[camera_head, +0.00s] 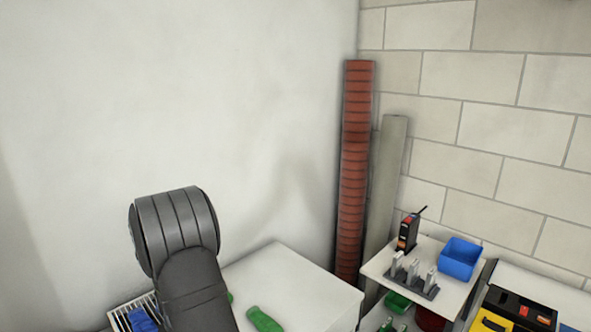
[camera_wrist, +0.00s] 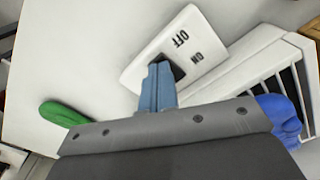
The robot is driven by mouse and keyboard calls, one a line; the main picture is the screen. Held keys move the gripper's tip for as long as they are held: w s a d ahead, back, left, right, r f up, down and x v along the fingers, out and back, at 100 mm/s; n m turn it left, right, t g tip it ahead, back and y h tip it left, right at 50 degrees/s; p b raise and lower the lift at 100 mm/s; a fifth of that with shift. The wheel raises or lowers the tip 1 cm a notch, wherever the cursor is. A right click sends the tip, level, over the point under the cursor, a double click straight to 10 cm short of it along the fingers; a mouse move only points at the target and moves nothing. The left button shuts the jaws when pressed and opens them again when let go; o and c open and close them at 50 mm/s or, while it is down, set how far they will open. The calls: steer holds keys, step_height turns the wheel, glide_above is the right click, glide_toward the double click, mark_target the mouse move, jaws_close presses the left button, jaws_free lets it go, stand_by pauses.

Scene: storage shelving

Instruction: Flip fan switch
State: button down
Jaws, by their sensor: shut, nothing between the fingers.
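The fan switch (camera_wrist: 207,40) shows in the wrist view as a white plate marked OFF and ON, set on a white surface and tilted in the picture. A dark recess shows at its middle, partly covered by my fingers. My gripper (camera_wrist: 159,72) is shut with nothing in it. Its blue-grey fingertips overlap the lower part of the plate by the dark recess. I cannot tell whether they touch it, nor which way the switch stands. In the head view my arm covers the area, and neither the switch nor the fingertips show.
A white slatted basket (camera_wrist: 250,70) lies beside the switch, with a blue item (camera_wrist: 281,118) near it. A green object (camera_wrist: 62,114) is left of the fingers. In the head view, a white cabinet top (camera_head: 290,275), a small shelf (camera_head: 440,297) and a red tube (camera_head: 357,165) stand to the right.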

steer(key=shift+f, duration=0.3)
steer(key=shift+r, duration=3.5)
steer(key=shift+f, duration=0.1)
